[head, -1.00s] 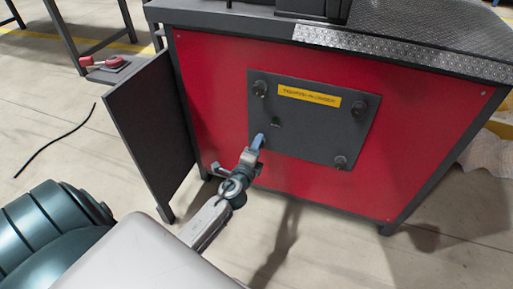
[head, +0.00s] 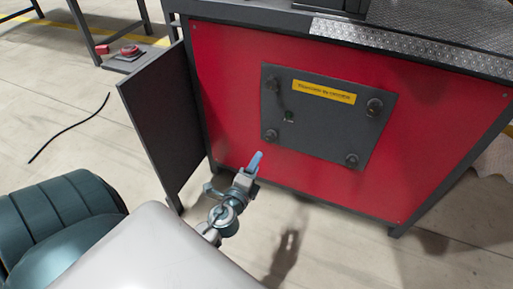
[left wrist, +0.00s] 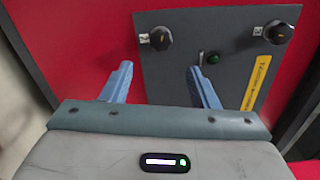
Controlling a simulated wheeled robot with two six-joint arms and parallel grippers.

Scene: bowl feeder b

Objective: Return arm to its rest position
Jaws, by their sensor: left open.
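My left gripper (head: 256,162) is in front of the lower left part of the red cabinet, just below and left of the dark control panel. In the left wrist view its two blue fingers (left wrist: 160,82) are spread apart with nothing between them. The fingers are apart from the panel knobs. The dark panel (head: 325,118) carries black knobs at its corners, a small green button or light and a yellow label. It also shows in the left wrist view (left wrist: 185,65). My right gripper is in neither view.
The red cabinet (head: 232,80) has a dark door (head: 158,125) standing open at its left side. A dark patterned worktop (head: 440,40) lies on top. A red button box (head: 130,52) and a black cable (head: 68,128) are at the left. Bare floor lies below the cabinet.

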